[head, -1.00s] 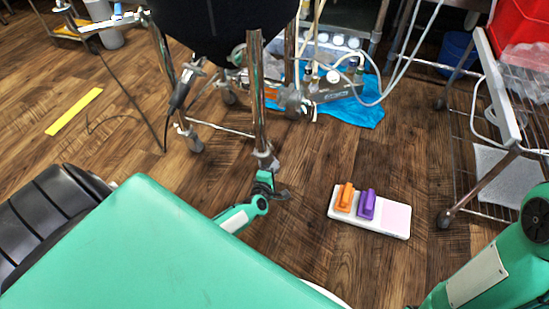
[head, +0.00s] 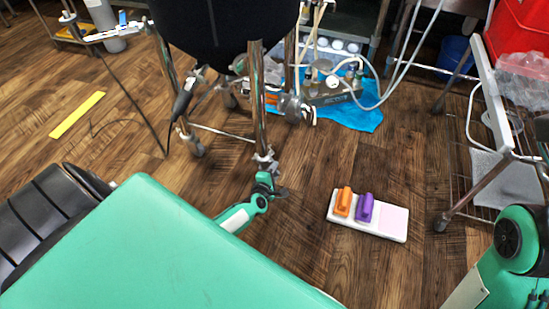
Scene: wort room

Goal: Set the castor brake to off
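A dark vessel (head: 215,40) stands on metal legs with castors. The castor (head: 266,160) at the foot of its nearest leg (head: 257,100) is partly hidden by my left gripper (head: 277,190). That gripper is small in the view, at floor level right at this castor; I cannot tell whether its fingers are open or whether they touch the brake. The brake lever itself is not clear to see. A white board (head: 390,220) with an orange block (head: 343,201) and a purple block (head: 365,208) lies on the floor to the right. My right gripper is out of view.
A wire trolley (head: 480,160) with a red crate (head: 515,35) stands at the right. A blue sheet (head: 352,115) with a metal device lies behind the vessel. A yellow strip (head: 77,114) lies on the floor at left. Floor around the board is clear.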

